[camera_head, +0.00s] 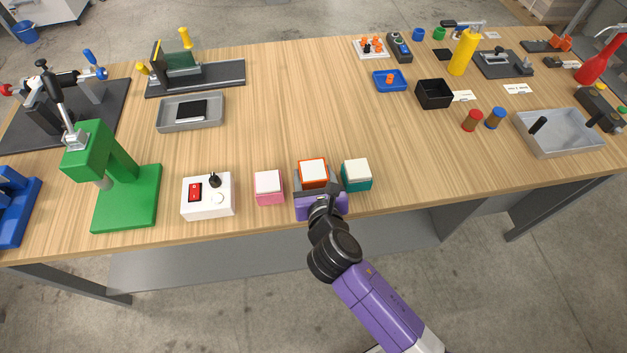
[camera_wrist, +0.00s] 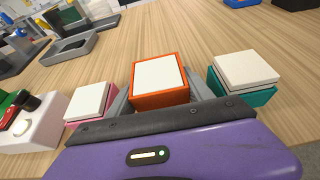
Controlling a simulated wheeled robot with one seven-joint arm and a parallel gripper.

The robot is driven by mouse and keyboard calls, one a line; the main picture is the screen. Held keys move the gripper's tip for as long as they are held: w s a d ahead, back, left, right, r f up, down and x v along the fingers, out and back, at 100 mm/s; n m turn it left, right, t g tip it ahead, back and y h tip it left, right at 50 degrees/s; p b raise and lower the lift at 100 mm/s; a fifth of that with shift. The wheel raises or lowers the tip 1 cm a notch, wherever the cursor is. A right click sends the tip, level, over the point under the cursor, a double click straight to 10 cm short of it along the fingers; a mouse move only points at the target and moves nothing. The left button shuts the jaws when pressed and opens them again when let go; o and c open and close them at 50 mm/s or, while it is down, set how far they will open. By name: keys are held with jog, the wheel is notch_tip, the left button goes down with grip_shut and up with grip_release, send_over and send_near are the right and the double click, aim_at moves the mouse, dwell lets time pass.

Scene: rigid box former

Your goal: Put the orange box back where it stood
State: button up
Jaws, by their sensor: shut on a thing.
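The orange box (camera_head: 313,172) has a white top and an orange rim. It is between the jaws of my gripper (camera_head: 315,186), near the front edge of the table. In the wrist view the orange box (camera_wrist: 160,80) sits upright between the grey fingers (camera_wrist: 160,98), which are closed on its sides. A pink box (camera_head: 268,187) with a white top stands to its left, and a teal box (camera_head: 356,174) with a white top stands to its right. Its underside is hidden, so I cannot tell whether it touches the table.
A white switch box (camera_head: 208,196) with a red rocker stands left of the pink box, and a green press (camera_head: 125,190) further left. A grey tray (camera_head: 190,112) lies behind. A blue tray (camera_head: 389,80) and black bin (camera_head: 434,93) are at the back right. The table's middle is clear.

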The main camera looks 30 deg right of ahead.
jog(key=shift+f, duration=1.25)
jog(key=shift+f, duration=0.15)
jog(key=o, duration=1.7)
jog(key=shift+c, duration=0.2)
